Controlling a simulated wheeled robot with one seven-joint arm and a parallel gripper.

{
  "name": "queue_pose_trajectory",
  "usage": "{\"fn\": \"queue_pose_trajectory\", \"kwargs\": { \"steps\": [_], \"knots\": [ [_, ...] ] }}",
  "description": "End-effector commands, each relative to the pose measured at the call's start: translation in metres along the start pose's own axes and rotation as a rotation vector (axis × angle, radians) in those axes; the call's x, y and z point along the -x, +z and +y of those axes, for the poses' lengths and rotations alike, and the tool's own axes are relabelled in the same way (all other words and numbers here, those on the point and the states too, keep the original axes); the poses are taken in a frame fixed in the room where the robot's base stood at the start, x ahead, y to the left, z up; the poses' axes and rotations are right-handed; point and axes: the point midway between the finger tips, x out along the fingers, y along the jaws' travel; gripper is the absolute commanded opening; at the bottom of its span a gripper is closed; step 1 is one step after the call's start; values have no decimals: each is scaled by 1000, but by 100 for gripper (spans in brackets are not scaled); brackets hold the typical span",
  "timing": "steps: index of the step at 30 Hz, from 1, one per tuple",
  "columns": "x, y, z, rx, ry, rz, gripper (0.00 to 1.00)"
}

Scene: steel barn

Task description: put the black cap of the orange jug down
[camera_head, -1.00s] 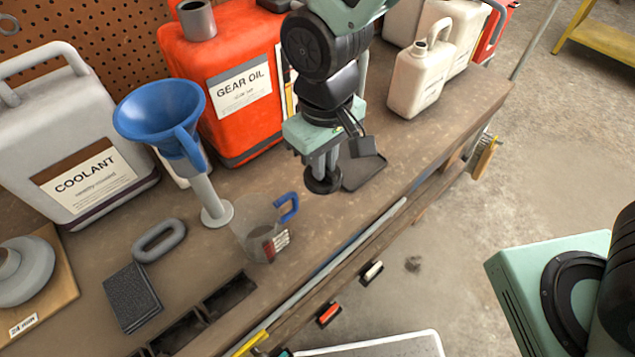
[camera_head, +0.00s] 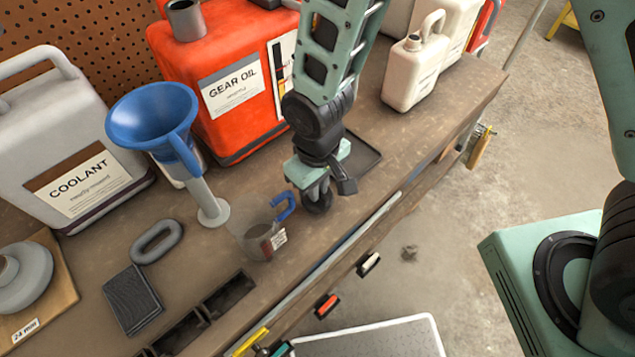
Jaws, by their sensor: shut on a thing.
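The orange jug (camera_head: 215,85), labelled GEAR OIL, stands at the back of the bench with a bare grey spout (camera_head: 187,19) on top. My gripper (camera_head: 318,188) points down near the bench's front edge, in front of the jug and right of the measuring cup. It is shut on the black cap (camera_head: 318,205), a dark round piece at its fingertips. The cap is low over the bench top; I cannot tell whether it touches the wood.
A clear measuring cup with a blue handle (camera_head: 284,206) stands close left of my gripper. A blue funnel (camera_head: 150,115), grey coolant jug (camera_head: 65,150) and grey ring (camera_head: 157,242) are further left. A dark flat tray (camera_head: 362,160) lies behind my gripper; a cream jug (camera_head: 414,72) stands beyond.

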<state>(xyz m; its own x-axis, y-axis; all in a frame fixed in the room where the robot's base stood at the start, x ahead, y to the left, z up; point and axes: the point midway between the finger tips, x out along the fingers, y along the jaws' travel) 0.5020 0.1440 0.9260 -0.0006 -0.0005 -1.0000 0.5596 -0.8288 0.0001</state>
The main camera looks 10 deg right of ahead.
Motion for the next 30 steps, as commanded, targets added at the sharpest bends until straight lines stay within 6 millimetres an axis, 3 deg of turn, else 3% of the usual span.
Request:
{"fn": "queue_pose_trajectory", "kwargs": {
  "steps": [8, 9, 11, 22, 30],
  "knots": [
    [-4, 0, 0, 0, 0, 1, 0],
    [-2, 0, 0, 0, 0, 1, 22],
    [-2, 0, 0, 0, 0, 1, 33],
    [4, -1, 0, 0, 0, 3, 33],
    [45, -2, 0, 0, -1, 9, 33]
  ]
}}
